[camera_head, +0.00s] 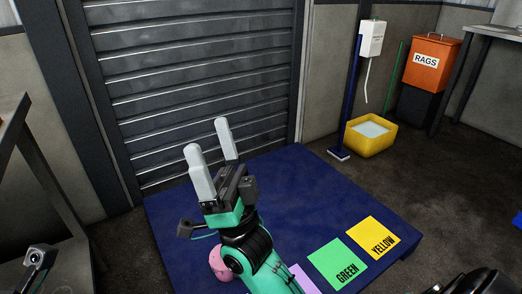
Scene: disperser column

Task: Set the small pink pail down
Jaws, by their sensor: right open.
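A pink rounded thing, likely the small pink pail (217,264), shows at the left edge of my right forearm, low in the head view. It is over the blue platform (300,190), and my arm hides much of it; I cannot tell whether it rests there. My right gripper (207,136) is open and empty, its two pale fingers apart and pointing up the picture, beyond the pink thing. The jaws of my left gripper are not in view.
Green (340,263) and yellow (373,238) labelled squares lie on the platform's right, with a lilac one (303,281) partly hidden by my arm. A yellow tub (370,136), a blue post (352,95) and an orange RAGS bin (431,62) stand behind right. A grey shutter closes the back.

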